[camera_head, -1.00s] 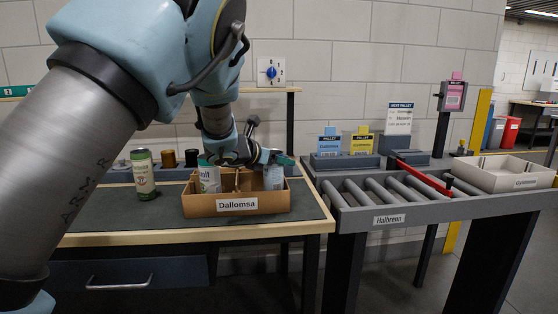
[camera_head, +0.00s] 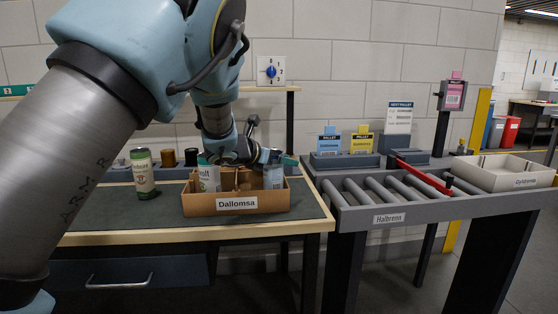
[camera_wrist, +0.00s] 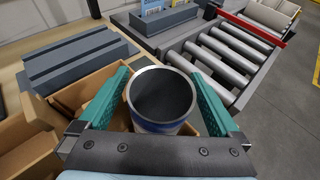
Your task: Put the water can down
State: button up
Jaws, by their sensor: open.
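A pale blue-and-white can (camera_head: 273,178), which I take for the water can, stands in the right part of the cardboard box (camera_head: 236,205) marked Dallomsa. My gripper (camera_head: 279,160) is at its top. In the wrist view the can's grey round top (camera_wrist: 161,95) lies between my two teal fingers (camera_wrist: 160,76), which are open with one on each side. A blue band shows low on the can. Its base is hidden, so I cannot see its contact with the box floor.
A white-and-green can (camera_head: 208,179) stands in the box's left part. Another green-and-white can (camera_head: 144,174) stands on the table mat left of the box. A roller conveyor (camera_head: 388,190) is at right, with a pale tray (camera_head: 502,174) at its far end.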

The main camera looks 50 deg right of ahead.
jog(key=b+v, duration=0.3)
jog(key=v, duration=0.9)
jog(key=shift+w, duration=0.1)
